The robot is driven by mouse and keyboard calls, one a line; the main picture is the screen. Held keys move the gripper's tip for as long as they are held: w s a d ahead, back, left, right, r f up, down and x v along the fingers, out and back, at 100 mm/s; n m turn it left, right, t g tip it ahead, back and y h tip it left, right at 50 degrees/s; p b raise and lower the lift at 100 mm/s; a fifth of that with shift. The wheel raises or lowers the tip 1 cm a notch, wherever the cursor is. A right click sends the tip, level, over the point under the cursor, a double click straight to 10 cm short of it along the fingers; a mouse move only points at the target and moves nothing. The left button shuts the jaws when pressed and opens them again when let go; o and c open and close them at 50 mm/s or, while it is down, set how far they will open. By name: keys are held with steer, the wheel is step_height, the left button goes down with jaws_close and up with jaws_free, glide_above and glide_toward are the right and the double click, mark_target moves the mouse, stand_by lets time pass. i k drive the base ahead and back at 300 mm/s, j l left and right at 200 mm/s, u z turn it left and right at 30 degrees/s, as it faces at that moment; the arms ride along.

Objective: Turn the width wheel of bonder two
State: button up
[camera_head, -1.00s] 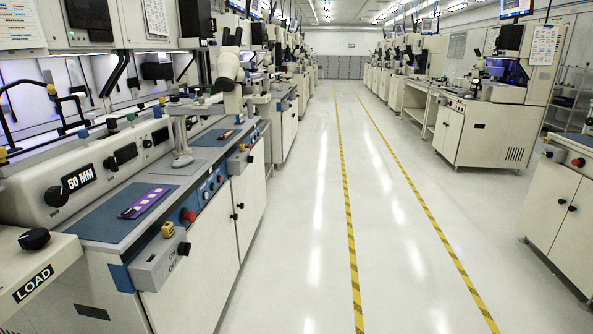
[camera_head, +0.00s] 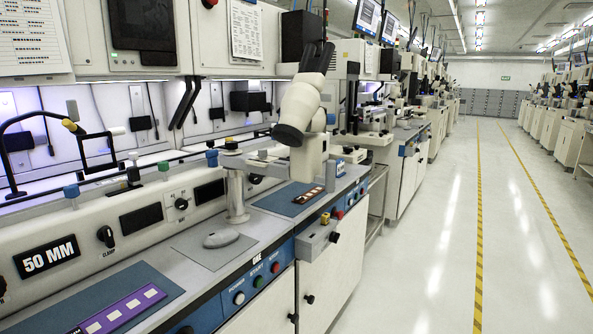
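No part of my gripper shows. The nearest bonder bench fills the left and middle; small lettering on its blue front panel (camera_head: 262,272) looks like "ONE". Its sloped cream panel carries a "50 MM" plate (camera_head: 47,257), a black knob (camera_head: 106,236) marked CLAMP, and a black dial (camera_head: 181,204) with small numbers around it. Another black knob (camera_head: 3,288) is cut by the left edge. Further along is a grey box (camera_head: 318,240) with a small black knob. I cannot tell which control is the width wheel or which bonder is two.
A purple strip (camera_head: 122,309) lies on a blue mat and a grey mouse (camera_head: 221,239) on the bench top. A white microscope (camera_head: 302,112) stands over the bench. The aisle floor (camera_head: 430,240) with yellow-black lines is clear on the right.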

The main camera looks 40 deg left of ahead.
mark_target(254, 179)
steer(key=i+l+u, duration=0.1)
steer(key=i+u, duration=0.3)
steer(key=i+l+u, duration=0.35)
steer(key=i, duration=0.25)
steer(key=u, duration=0.85)
